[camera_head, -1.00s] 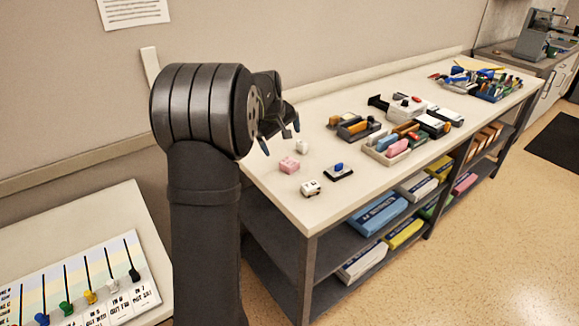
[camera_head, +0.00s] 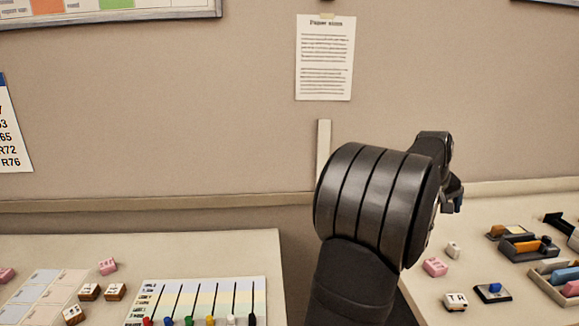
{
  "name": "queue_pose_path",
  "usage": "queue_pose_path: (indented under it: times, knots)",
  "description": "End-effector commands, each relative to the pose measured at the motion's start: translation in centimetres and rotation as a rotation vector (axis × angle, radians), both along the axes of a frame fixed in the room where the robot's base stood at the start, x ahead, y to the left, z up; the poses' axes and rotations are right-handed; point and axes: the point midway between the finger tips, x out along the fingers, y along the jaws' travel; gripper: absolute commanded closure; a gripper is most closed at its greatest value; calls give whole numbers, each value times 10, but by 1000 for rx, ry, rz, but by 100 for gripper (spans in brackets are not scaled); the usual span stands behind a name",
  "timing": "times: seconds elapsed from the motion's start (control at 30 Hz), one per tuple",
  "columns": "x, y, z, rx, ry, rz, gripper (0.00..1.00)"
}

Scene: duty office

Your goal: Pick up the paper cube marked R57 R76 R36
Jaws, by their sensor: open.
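Several small marked cubes lie on the two tables, and their markings are too small to read as R57 R76 R36. On the right table are a white cube with dark marks (camera_head: 455,301), a pink cube (camera_head: 434,267) and a small plain-looking white cube (camera_head: 453,249). On the left table are a pink cube (camera_head: 107,266), another pink one (camera_head: 6,274) at the left edge, and brown-sided cubes with white tops (camera_head: 88,291). My gripper (camera_head: 453,200) is open, partly hidden behind my arm, above the right table's back left part.
A board with coloured sliders (camera_head: 200,300) and a card sheet (camera_head: 40,290) lie on the left table. A blue-topped stamp pad (camera_head: 493,291) and trays (camera_head: 530,247) stand on the right table. A gap separates the tables. A wall notice (camera_head: 325,57) hangs behind.

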Motion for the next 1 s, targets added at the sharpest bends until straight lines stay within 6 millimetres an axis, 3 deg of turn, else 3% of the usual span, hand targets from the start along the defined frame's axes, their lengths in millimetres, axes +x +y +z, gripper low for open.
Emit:
queue_pose_path:
  times: [0.43, 0.47, 0.6, 1.0]
  knots:
    - [0, 0, 0, 0, 0, 0, 0]
    - [0, 0, 0, 0, 0, 0, 2]
    - [0, 0, 0, 0, 0, 0, 27]
    - [2, -1, -4, 13, -17, -68, 27]
